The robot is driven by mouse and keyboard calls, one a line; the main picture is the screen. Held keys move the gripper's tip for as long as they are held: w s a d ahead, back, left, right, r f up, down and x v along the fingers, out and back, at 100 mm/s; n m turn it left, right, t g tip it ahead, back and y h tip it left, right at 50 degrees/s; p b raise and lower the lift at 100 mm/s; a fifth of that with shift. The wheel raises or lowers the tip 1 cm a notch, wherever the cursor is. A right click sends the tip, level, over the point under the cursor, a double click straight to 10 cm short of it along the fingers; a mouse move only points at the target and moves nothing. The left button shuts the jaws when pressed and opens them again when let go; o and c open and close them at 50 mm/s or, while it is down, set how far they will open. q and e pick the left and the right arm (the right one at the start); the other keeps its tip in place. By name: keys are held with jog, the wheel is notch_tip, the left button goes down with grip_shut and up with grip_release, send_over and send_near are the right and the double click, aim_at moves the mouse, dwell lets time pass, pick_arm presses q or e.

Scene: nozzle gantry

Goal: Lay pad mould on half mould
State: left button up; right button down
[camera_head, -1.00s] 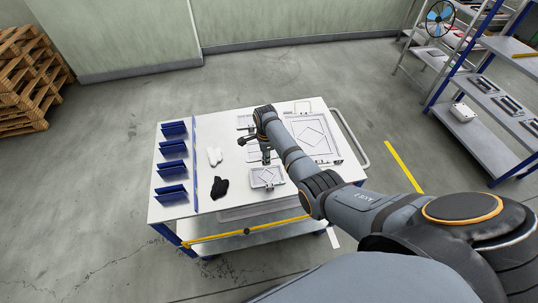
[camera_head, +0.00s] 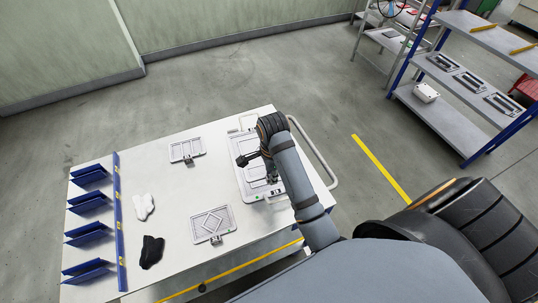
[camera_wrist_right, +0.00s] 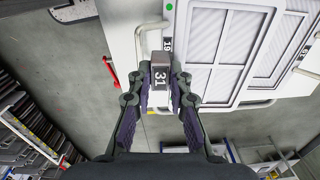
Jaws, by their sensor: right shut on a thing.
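My right gripper (camera_head: 271,180) is over the large white framed plate (camera_head: 240,193) at the table's right end, and my arm hides part of it. In the right wrist view its fingers (camera_wrist_right: 160,88) are shut on a grey block marked 31 (camera_wrist_right: 160,75). A white panelled plate (camera_wrist_right: 222,52) shows right beside this block; I cannot tell whether it is joined to it or lies beneath. A small mould with a diamond pattern (camera_head: 210,220) lies at the table's front, and a two-panel mould (camera_head: 188,148) lies at the back. Each has a grey block. My left gripper is not in view.
A white glove (camera_head: 144,206) and a black glove (camera_head: 151,251) lie left of the moulds. Blue holders (camera_head: 88,203) line the table's left side. A handle rail (camera_head: 318,155) rounds its right end. Shelving (camera_head: 455,110) stands at the back right. The table's middle is clear.

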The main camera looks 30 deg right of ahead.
jog(key=shift+w+d+f+b, duration=0.6)
jog(key=shift+w+f, duration=0.05)
jog(key=shift+w, duration=0.2)
jog(key=w+d, duration=0.1)
jog(key=w, duration=0.1)
jog(key=w+d+f+p, duration=0.1)
jog(key=w, duration=0.1)
jog(key=w+d+f+p, duration=0.1)
jog(key=w+d, duration=0.1)
jog(key=shift+w+f, duration=0.2)
jog(key=shift+w, duration=0.05)
jog(key=w+f, duration=0.1)
jog(key=w+d+f, duration=0.1)
jog(key=f, duration=0.1)
jog(key=w+f, duration=0.1)
jog(key=f, duration=0.1)
jog(key=shift+d, duration=0.4)
jog(key=shift+w+d+f, duration=0.15)
jog(key=shift+w+f, duration=0.1)
jog(key=shift+f, duration=0.2)
notch_tip(320, 180, down, 3)
jog(key=shift+w+f, duration=0.1)
jog(key=shift+f, duration=0.1)
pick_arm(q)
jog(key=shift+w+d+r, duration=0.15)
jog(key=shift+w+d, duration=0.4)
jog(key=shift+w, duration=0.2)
pick_arm(e)
jog(key=c, duration=1.3)
grip_release()
